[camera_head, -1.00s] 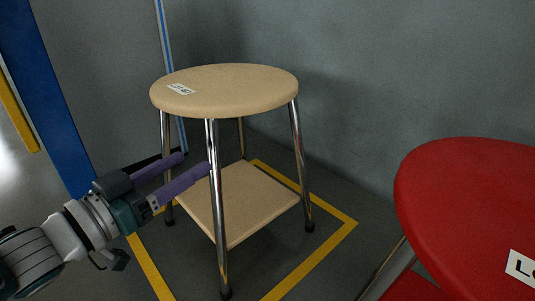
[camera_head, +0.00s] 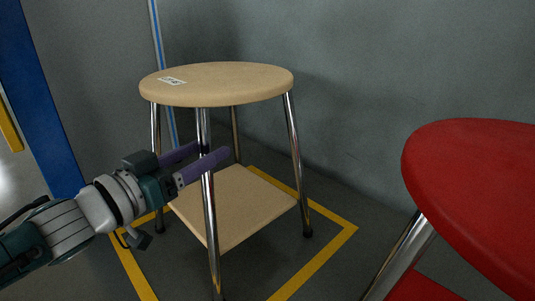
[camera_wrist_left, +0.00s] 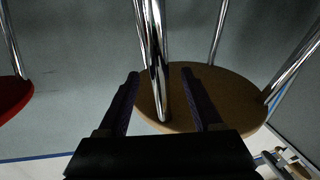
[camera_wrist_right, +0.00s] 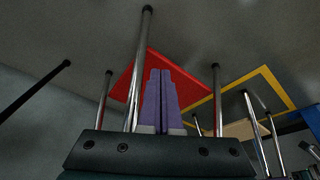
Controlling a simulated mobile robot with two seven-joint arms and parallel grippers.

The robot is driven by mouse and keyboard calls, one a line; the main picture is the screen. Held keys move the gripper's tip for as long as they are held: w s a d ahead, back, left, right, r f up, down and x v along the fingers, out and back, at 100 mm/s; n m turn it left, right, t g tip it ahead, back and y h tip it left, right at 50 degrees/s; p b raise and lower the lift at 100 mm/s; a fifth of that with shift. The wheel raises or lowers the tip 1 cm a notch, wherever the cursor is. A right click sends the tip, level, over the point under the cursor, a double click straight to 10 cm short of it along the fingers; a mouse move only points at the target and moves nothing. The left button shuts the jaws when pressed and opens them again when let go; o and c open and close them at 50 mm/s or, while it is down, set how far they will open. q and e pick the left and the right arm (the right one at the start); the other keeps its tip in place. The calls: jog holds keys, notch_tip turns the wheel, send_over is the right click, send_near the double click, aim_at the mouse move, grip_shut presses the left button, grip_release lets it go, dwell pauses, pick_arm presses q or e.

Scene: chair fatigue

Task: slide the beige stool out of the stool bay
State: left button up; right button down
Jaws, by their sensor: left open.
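The beige stool (camera_head: 215,85) stands upright on chrome legs, with a white label on its round seat and a square beige shelf (camera_head: 235,205) below. My left gripper (camera_head: 212,151) is open at its front leg (camera_head: 210,235), between seat and shelf. One finger passes in front of the leg and the other behind. In the left wrist view the leg (camera_wrist_left: 158,60) stands between the open fingers (camera_wrist_left: 160,75), with the seat (camera_wrist_left: 215,95) low in the picture. My right gripper (camera_wrist_right: 161,75) shows only in its own wrist view, fingers together and empty.
Yellow floor lines (camera_head: 318,258) run around the beige stool. A red stool (camera_head: 480,190) stands close on the right. Grey walls (camera_head: 370,60) rise behind, and a blue post (camera_head: 40,110) is at left. In the right wrist view a red panel (camera_wrist_right: 190,87) lies beyond my fingers.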

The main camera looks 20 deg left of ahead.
pick_arm(q)
jog(key=shift+w+d+b, duration=0.2)
jog(key=shift+w+b, duration=0.25)
jog(key=shift+w, duration=0.55)
jog(key=shift+w+d+b, duration=0.15)
jog(key=shift+w+b, duration=0.3)
jog(key=shift+w, duration=0.55)
grip_shut()
